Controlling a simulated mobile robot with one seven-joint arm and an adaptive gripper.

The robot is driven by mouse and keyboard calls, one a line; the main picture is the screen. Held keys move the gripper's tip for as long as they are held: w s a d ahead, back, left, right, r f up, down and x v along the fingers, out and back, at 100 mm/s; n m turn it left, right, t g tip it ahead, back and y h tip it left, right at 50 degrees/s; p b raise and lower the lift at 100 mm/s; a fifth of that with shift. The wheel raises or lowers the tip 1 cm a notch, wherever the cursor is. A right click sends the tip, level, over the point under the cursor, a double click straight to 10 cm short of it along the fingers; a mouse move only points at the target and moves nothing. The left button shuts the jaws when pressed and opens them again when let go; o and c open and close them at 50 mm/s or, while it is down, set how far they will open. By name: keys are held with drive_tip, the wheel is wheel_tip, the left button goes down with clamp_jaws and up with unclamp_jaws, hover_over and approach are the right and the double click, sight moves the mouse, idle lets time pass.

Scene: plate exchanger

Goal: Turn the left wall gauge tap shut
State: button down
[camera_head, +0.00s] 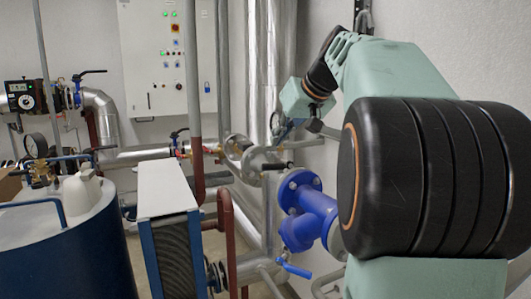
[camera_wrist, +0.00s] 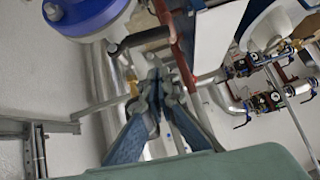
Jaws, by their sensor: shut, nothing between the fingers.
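My gripper (camera_head: 281,134) is shut and empty, reaching down beside the silver pipes near the right wall. In the wrist view its fingertips (camera_wrist: 155,78) are together. A round gauge (camera_head: 274,120) shows partly right beside the gripper in the head view. The gauge's tap cannot be made out clearly in the head view. In the wrist view a small brass-coloured part (camera_wrist: 133,88) shows just left of the fingertips, partly hidden by them. I cannot tell whether it is the tap or whether the fingers touch it.
A blue valve body (camera_head: 312,210) stands below the gripper; its blue flange (camera_wrist: 85,14) is at the wrist view's upper left. A black lever (camera_wrist: 145,39) lies just beyond the fingertips. A plate exchanger (camera_head: 168,190), blue tank (camera_head: 70,250) and control cabinet (camera_head: 160,60) stand left.

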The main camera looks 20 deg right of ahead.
sight(271, 164)
drive_tip(key=shift+w+a+f, duration=0.1)
drive_tip(key=shift+a+f, duration=0.05)
drive_tip(key=shift+f, duration=0.95)
drive_tip(key=shift+w+a+f, duration=0.1)
drive_tip(key=shift+f, duration=1)
drive_tip(key=f+b, duration=0.2)
drive_tip(key=b, duration=0.1)
drive_tip(key=shift+s+a+h, duration=0.1)
drive_tip(key=shift+a+h, duration=0.2)
drive_tip(key=shift+h, duration=0.1)
drive_tip(key=shift+r, duration=0.1)
